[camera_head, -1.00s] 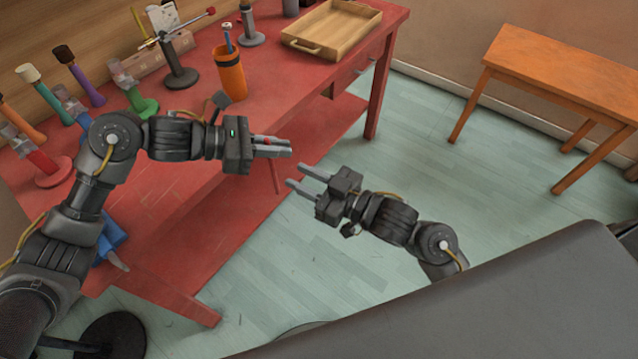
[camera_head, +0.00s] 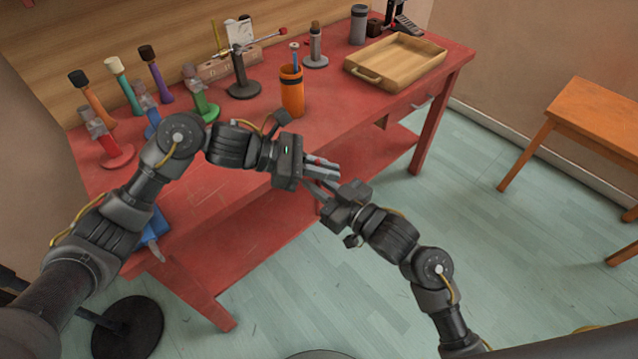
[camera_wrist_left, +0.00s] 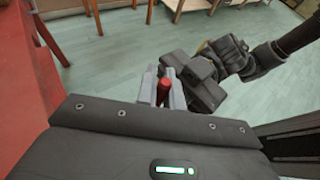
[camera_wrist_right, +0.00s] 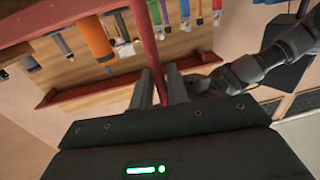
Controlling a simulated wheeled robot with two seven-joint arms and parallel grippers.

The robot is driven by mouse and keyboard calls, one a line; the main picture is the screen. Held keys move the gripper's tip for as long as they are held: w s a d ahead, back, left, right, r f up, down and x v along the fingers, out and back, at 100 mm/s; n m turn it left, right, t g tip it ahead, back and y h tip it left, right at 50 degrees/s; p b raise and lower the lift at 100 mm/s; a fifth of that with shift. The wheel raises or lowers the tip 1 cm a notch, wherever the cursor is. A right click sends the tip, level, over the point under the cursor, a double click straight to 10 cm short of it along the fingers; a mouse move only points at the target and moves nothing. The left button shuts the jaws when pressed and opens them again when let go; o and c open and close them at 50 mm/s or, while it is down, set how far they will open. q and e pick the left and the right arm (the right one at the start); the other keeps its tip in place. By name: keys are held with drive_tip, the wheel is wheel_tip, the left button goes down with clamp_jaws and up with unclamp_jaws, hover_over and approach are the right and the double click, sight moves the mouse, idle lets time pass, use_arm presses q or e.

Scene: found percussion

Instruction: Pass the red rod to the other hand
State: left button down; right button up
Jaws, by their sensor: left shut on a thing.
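The red rod shows as a small red end on top of the left fingers in the head view (camera_head: 315,160). It stands as a short red stub between the fingers in the left wrist view (camera_wrist_left: 163,92). My left gripper (camera_head: 323,168) is shut on it, out past the red bench's front edge. My right gripper (camera_head: 318,190) is just below and right of the left fingers. In the right wrist view the rod (camera_wrist_right: 152,45) runs down between the parted right fingers (camera_wrist_right: 160,90). Whether either finger touches it is unclear. The rod's lower part is mostly hidden in the head view.
The red bench (camera_head: 240,150) holds an orange cup (camera_head: 292,95), a wooden tray (camera_head: 395,62) and several coloured holders along the back left. An orange wooden table (camera_head: 590,125) stands at the right. Open floor lies between them.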

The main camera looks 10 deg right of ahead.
use_arm(q)
drive_tip(key=c, duration=1.5)
unclamp_jaws()
drive_tip(key=shift+o, duration=0.2)
drive_tip(key=shift+a, duration=0.1)
